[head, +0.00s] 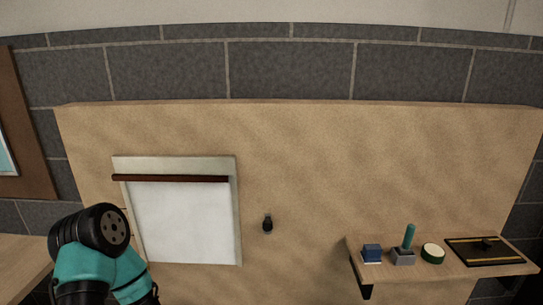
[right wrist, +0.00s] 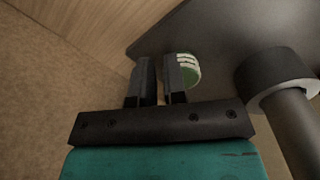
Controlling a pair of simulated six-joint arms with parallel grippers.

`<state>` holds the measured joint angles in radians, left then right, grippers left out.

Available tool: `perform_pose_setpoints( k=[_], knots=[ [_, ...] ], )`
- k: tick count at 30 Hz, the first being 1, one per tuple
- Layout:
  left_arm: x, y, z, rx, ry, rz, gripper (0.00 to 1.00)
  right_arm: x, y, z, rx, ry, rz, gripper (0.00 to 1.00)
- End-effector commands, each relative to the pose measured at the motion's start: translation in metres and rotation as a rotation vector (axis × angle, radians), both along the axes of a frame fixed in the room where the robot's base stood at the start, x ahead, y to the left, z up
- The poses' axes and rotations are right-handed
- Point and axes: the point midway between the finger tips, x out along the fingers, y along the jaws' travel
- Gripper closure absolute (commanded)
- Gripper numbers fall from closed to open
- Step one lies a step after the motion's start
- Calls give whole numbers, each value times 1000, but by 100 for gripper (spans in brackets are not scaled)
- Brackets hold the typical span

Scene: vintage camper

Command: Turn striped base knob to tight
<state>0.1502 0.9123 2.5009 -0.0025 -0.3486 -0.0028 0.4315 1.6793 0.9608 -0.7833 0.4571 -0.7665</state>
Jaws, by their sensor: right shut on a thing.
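In the right wrist view a small round green and white striped knob (right wrist: 190,70) sits against a dark flat plate (right wrist: 215,30). The exact contact between fingers and knob is hidden, and so is any tight mark. The knob being held cannot be made out in the head view. My left arm enters at the lower left of the head view, but its gripper is not visible.
A dark round collar on a post (right wrist: 275,80) stands close right of my right gripper. In the head view, a shelf (head: 400,270) at the right holds a blue block (head: 371,253), a green disc (head: 432,253) and other items. A white panel (head: 185,225) hangs on the board.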

Motion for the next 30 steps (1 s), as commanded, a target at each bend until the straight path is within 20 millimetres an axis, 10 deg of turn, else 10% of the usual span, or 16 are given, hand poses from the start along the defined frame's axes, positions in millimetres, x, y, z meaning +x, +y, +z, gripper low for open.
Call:
perform_pose_setpoints(
  k=[30],
  knots=[
    [0, 0, 0, 0, 0, 0, 30, -36, 16, -14, 10, 30, -2, 100]
  ],
)
